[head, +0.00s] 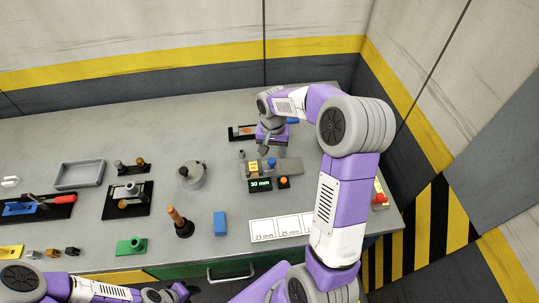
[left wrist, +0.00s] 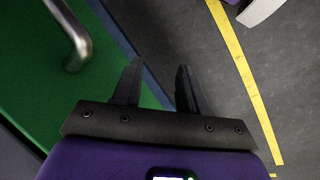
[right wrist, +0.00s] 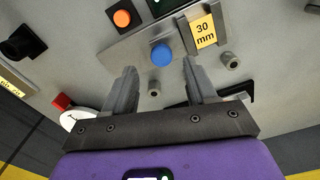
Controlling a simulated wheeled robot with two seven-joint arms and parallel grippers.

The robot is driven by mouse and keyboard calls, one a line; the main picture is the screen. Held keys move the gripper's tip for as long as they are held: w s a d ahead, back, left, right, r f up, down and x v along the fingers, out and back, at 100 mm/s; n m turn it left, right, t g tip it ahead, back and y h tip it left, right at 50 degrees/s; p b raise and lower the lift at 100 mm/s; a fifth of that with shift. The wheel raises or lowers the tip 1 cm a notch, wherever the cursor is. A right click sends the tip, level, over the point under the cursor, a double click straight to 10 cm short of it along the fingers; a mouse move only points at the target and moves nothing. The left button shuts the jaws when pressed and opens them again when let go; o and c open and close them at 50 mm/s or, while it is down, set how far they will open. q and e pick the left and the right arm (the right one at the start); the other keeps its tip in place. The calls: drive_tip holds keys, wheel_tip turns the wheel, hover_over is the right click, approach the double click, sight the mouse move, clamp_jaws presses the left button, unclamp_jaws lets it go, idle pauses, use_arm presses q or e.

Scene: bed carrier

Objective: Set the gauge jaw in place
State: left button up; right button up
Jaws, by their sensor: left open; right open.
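The gauge (head: 288,166) is a grey metal plate on the bench; it also shows in the right wrist view (right wrist: 130,50). It carries a dark upright jaw with a yellow "30 mm" label (right wrist: 203,32), and a blue knob (right wrist: 162,54). A display reading 30 mm (head: 260,184) and an orange button (head: 284,182) sit beside the plate. My right gripper (right wrist: 158,68) is open and empty above the plate's edge, with the blue knob just beyond its fingertips. My left gripper (left wrist: 159,66) is open and empty in front of the bench, over the floor.
Cards marked in mm (head: 275,229) lie near the bench's front right. A blue block (head: 220,223), a wooden-handled tool (head: 178,220) and a round grey part (head: 191,174) stand left of the gauge. A grey tray (head: 79,174) is farther left.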

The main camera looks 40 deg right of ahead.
sight(272, 160)
wheel_tip(272, 160, down, 4)
drive_tip(key=shift+f, duration=0.1)
drive_tip(key=shift+w, duration=0.1)
clamp_jaws()
idle(0.4)
